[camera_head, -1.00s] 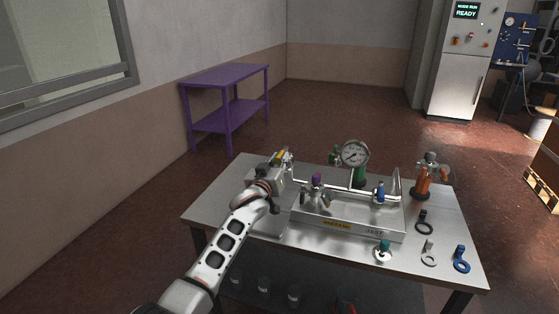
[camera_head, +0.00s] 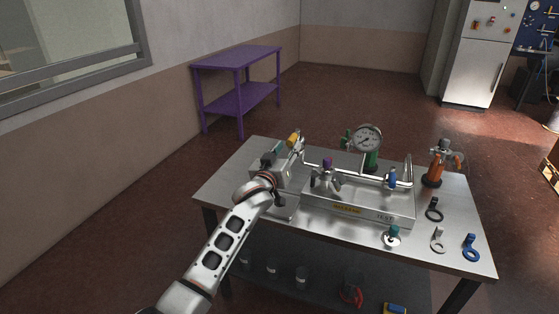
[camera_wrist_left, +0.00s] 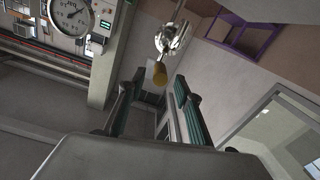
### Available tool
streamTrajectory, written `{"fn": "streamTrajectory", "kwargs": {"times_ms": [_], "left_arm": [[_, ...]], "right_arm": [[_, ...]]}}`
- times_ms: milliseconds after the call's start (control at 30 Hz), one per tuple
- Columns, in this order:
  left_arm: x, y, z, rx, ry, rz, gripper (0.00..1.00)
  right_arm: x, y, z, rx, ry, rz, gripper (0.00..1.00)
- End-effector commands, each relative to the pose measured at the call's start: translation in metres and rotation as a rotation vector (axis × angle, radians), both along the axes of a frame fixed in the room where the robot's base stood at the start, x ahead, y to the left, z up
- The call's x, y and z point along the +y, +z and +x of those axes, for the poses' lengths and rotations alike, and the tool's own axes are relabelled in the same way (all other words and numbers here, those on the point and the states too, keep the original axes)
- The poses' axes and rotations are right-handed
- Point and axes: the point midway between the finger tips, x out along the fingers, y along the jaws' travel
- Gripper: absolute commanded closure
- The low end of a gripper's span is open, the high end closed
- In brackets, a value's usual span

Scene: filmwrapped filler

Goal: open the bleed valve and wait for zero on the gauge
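My left gripper (camera_head: 283,153) reaches over the left part of the steel table (camera_head: 225,195). A yellow-handled lever (camera_head: 293,137), which may be the bleed valve, stands just beyond it. In the left wrist view the gripper (camera_wrist_left: 158,85) is open, and the yellow handle (camera_wrist_left: 159,73) shows between its fingertips on a shiny metal fitting. I cannot tell whether they touch. My right gripper is not in view.
On the fixture are a purple-topped valve (camera_head: 327,163) and a blue fitting (camera_head: 392,178). An orange cylinder (camera_head: 434,167) stands at the table's right back. A purple side table (camera_head: 238,60) stands behind, across open floor.

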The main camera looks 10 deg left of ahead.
Motion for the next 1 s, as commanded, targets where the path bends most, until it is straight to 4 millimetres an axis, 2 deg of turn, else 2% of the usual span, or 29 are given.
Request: {"fn": "streamTrajectory", "kwargs": {"times_ms": [300, 500, 1000], "left_arm": [[0.010, 0.000, -0.047, 0.000, -0.001, -0.002, 0.66], [0.015, 0.000, -0.067, -0.001, -0.001, -0.001, 0.66], [0.017, -0.003, -0.074, 0.004, -0.001, 0.002, 0.66]], "right_arm": [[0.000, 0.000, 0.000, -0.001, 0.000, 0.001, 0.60], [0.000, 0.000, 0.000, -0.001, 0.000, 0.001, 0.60], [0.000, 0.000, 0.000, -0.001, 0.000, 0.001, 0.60]]}}
